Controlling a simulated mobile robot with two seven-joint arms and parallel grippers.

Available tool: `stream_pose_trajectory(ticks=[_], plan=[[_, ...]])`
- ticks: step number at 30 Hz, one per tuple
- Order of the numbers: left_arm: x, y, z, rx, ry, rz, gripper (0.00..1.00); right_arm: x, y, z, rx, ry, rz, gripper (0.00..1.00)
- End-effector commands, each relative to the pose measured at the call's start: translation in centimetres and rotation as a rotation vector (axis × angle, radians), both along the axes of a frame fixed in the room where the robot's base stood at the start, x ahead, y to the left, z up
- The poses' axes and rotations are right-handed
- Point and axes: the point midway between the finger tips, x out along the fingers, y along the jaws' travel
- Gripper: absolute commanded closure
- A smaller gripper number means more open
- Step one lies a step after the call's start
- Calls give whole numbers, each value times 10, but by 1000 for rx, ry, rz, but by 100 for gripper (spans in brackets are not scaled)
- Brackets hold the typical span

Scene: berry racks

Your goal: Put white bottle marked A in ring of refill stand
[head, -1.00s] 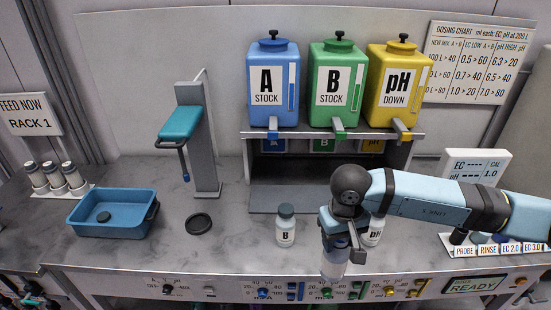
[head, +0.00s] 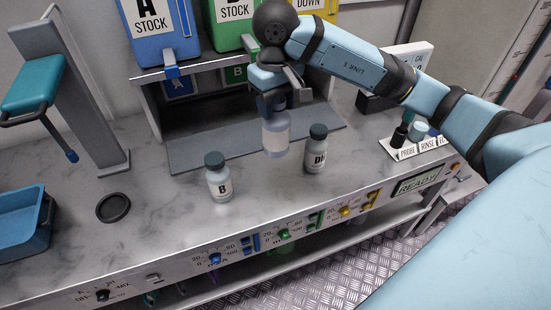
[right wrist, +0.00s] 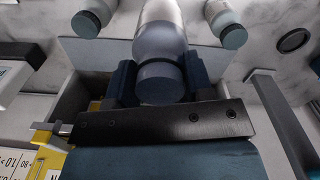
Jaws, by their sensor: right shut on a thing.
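My right gripper (head: 271,103) is shut on a white bottle (head: 275,138) by its top end. The bottle is upright in front of the stock tanks, over or near the dark base plate (head: 205,150); I cannot tell whether it touches. Its mark cannot be read. The right wrist view shows the bottle (right wrist: 160,35) and its dark cap (right wrist: 160,82) between the fingers (right wrist: 158,88). The refill stand's ring is not clearly identifiable; a flat black round piece (head: 113,208) lies on the counter at left. My left gripper is not in view.
Bottle B (head: 218,180) and the pH bottle (head: 316,150) stand upright on the counter, either side in front of the held bottle. Blue tank A (head: 160,35) and green tank B (head: 231,25) sit above. A teal-armed stand (head: 75,100) and blue tub (head: 25,220) are at left.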

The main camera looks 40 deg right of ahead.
Motion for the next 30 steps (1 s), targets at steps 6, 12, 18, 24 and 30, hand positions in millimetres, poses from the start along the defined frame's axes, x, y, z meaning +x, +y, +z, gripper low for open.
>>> stream_pose_trajectory(ticks=[6, 12, 18, 24, 30], plan=[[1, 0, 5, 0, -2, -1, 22, -1, 0, -58, 1, 7, -2, 100], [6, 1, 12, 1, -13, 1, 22, -1, 0, -102, 0, 3, -2, 100], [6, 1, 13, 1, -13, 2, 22, 0, 0, -119, 0, 0, -2, 100], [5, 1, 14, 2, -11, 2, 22, -1, 0, -142, 1, 3, -1, 100], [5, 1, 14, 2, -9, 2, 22, 0, 0, -156, 1, -3, -1, 100]])
